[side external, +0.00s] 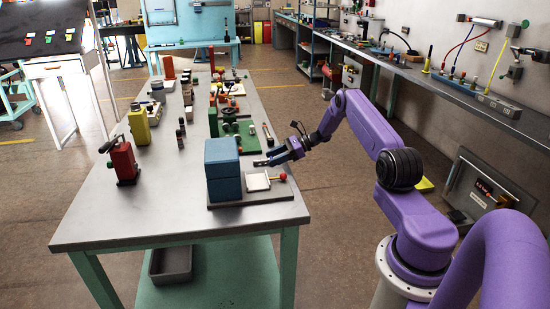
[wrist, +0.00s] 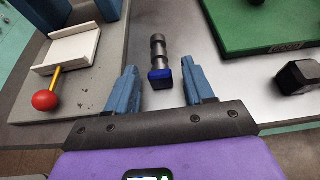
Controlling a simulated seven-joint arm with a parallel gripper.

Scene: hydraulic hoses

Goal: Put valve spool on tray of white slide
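In the wrist view the valve spool (wrist: 158,50), a grey metal ridged rod with a dark blue end, lies on the metal table. My gripper (wrist: 160,72) is open, with one finger on each side of the spool's blue end and a gap on both sides. In the side view my gripper (side external: 262,162) is low over the table; I cannot make out the spool there. The white slide (wrist: 75,48) has a shallow tray, which looks empty, and a yellow rod with a red ball (wrist: 45,100). The slide also shows in the side view (side external: 257,182), left of and nearer than my gripper.
The slide sits on a grey base plate (side external: 225,205) beside a tall blue block (side external: 222,170). A green plate (wrist: 250,28) and a dark hexagonal part (wrist: 297,76) lie right of the spool. A red can-like part (side external: 123,163) and several fittings stand along the table.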

